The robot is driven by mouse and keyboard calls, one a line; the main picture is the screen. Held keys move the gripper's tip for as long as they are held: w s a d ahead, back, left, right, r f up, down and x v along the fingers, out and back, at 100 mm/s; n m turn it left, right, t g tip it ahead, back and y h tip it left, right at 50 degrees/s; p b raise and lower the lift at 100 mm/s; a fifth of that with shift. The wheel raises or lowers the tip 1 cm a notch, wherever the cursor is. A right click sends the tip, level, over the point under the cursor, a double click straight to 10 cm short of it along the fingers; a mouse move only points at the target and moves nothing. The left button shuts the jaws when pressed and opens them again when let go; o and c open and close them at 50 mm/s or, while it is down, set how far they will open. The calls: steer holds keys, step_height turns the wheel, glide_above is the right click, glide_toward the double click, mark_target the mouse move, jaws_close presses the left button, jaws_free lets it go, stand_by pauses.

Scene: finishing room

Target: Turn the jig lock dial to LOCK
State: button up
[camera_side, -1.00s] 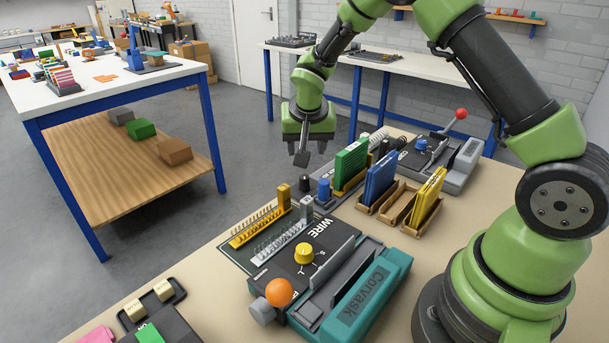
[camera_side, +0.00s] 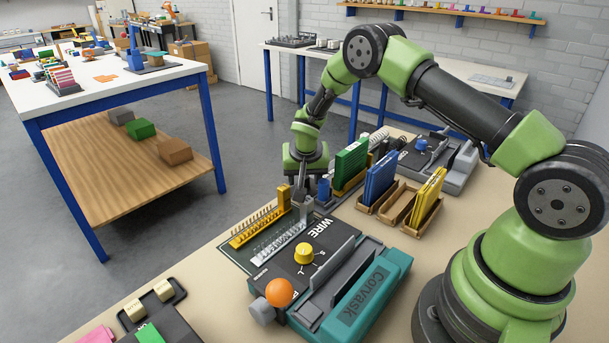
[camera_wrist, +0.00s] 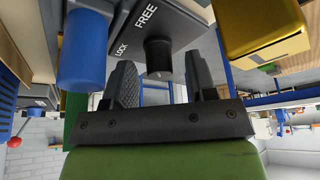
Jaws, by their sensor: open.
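The jig lock dial (camera_wrist: 158,58) is a black round knob on a dark panel printed FREE and LOCK, seen in the wrist view. Its pointer mark is too dark to read, so I cannot tell its setting. My gripper (camera_wrist: 160,66) is open, with one finger on each side of the dial and visible gaps. I cannot tell how far down the fingers reach around it. In the side view my gripper (camera_side: 302,184) points down behind the yellow comb's end block, and the dial is hidden there.
A blue cylinder (camera_wrist: 82,48) stands close left of the dial in the wrist view, and a gold block (camera_wrist: 262,32) is to the right. In the side view, a green board (camera_side: 351,160) and blue boards (camera_side: 380,180) stand in racks nearby. A yellow dial (camera_side: 304,254) is nearer the camera.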

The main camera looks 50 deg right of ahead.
steer(key=c, duration=0.9)
steer(key=shift+d+n+t+y, duration=0.1)
steer(key=shift+n+t+y, duration=0.25)
steer(key=shift+n, duration=0.9)
steer(key=shift+n+t+y, duration=0.25)
steer(key=shift+n+y, duration=0.2)
steer(key=shift+n, duration=1.3)
steer(key=o, duration=0.9)
steer(key=shift+r, duration=0.1)
